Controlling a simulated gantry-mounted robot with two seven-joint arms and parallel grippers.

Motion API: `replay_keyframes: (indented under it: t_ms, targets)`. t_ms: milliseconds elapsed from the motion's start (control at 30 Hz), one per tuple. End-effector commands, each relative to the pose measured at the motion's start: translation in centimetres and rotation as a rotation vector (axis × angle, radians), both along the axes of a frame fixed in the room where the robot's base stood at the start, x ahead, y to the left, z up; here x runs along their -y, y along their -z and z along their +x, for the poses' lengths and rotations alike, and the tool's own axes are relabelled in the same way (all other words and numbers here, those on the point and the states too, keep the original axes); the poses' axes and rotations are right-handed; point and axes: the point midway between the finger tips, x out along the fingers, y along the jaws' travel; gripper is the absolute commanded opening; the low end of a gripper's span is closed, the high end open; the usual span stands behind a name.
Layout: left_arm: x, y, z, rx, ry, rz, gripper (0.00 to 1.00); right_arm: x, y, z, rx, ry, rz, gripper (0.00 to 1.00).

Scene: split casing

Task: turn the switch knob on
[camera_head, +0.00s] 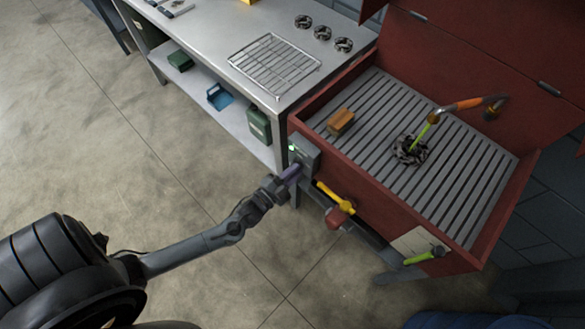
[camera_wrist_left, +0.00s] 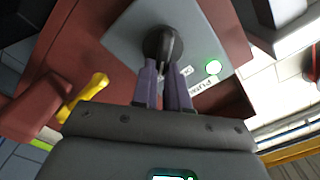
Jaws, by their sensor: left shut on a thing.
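The grey switch box (camera_head: 306,152) is fixed on the near left corner of the red parts washer. In the left wrist view its grey face (camera_wrist_left: 125,32) carries a round dark switch knob (camera_wrist_left: 157,42), a lit green lamp (camera_wrist_left: 213,67) and a white label, partly covered. My left gripper (camera_head: 291,174) reaches the front of the box. Its purple fingers (camera_wrist_left: 166,66) are shut on the knob's raised grip, which stands nearly upright in that view. In the head view the gripper hides the knob. My right gripper is in neither view.
The red washer basin (camera_head: 345,160) has a slatted floor with a wooden-backed brush (camera_head: 341,121) and a dark gear (camera_head: 411,149). A yellow-handled tool (camera_head: 335,197) hangs just right of the switch box. A steel table (camera_head: 215,40) stands behind left. Floor at left is clear.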

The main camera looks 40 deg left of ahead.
Motion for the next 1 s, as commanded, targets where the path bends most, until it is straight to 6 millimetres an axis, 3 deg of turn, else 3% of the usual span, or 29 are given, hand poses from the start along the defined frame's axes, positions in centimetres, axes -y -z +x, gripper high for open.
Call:
replay_keyframes:
  t_ms: [333, 867, 900, 1000]
  targets:
    - [0.16, 0.20, -0.01, 0.005, 0.000, 0.147, 0.00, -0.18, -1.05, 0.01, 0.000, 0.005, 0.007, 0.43]
    - [0.19, 0.31, -0.01, 0.006, 0.000, 0.173, 0.00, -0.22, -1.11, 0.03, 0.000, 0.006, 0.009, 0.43]
    - [0.19, 0.31, -0.01, 0.006, 0.000, 0.173, 0.17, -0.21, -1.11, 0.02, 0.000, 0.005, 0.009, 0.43]
    - [0.19, 0.31, -0.01, 0.006, 0.000, 0.173, 0.32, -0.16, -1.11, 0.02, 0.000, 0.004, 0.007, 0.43]
